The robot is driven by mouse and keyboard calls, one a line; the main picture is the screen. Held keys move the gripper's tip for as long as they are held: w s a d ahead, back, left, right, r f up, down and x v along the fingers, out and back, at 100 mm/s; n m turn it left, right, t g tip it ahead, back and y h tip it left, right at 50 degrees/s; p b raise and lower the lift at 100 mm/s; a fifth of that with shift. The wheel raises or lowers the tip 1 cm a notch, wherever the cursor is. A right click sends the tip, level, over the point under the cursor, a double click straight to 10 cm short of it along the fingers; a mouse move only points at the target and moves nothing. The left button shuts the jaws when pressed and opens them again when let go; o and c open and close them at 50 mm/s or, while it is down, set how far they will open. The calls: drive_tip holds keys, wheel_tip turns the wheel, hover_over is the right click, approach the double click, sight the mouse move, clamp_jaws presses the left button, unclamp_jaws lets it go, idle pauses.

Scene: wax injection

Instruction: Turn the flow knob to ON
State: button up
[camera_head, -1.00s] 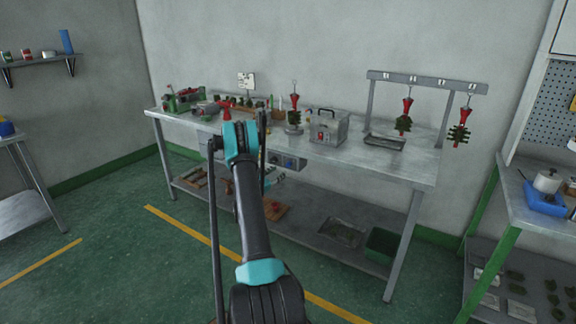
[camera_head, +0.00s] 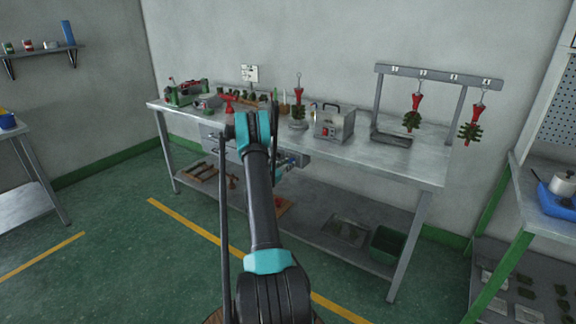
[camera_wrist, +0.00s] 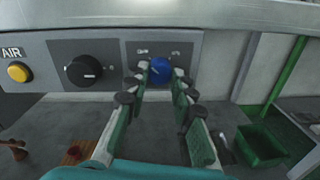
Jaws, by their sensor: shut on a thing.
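The blue flow knob (camera_wrist: 160,69) sits on a grey panel (camera_wrist: 192,47) under the bench edge in the wrist view. Small labels stand above it on both sides, too small to read surely. My gripper (camera_wrist: 160,84) is shut on the blue knob, one finger at its left and one at its right. The knob's pointer is hard to make out. In the head view, my arm (camera_head: 262,200) reaches to the front of the workbench (camera_head: 405,165) and hides most of the panel and the fingertips.
A large black knob (camera_wrist: 83,70) and a yellow button (camera_wrist: 18,72) under an AIR label are left of the blue knob. A green bin (camera_head: 386,244) stands on the lower shelf. A metal box (camera_head: 334,123) and red-handled wax trees (camera_head: 413,113) are above.

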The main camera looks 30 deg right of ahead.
clamp_jaws()
drive_tip(key=shift+m, duration=0.3)
drive_tip(key=m, duration=0.3)
drive_tip(key=shift+m, duration=0.3)
drive_tip(key=m, duration=0.4)
drive_tip(key=shift+y, duration=0.3)
drive_tip(key=m, duration=0.4)
drive_tip(key=shift+m, duration=0.3)
drive_tip(key=m, duration=0.4)
drive_tip(key=shift+s+m, duration=0.1)
drive_tip(key=shift+m, duration=0.2)
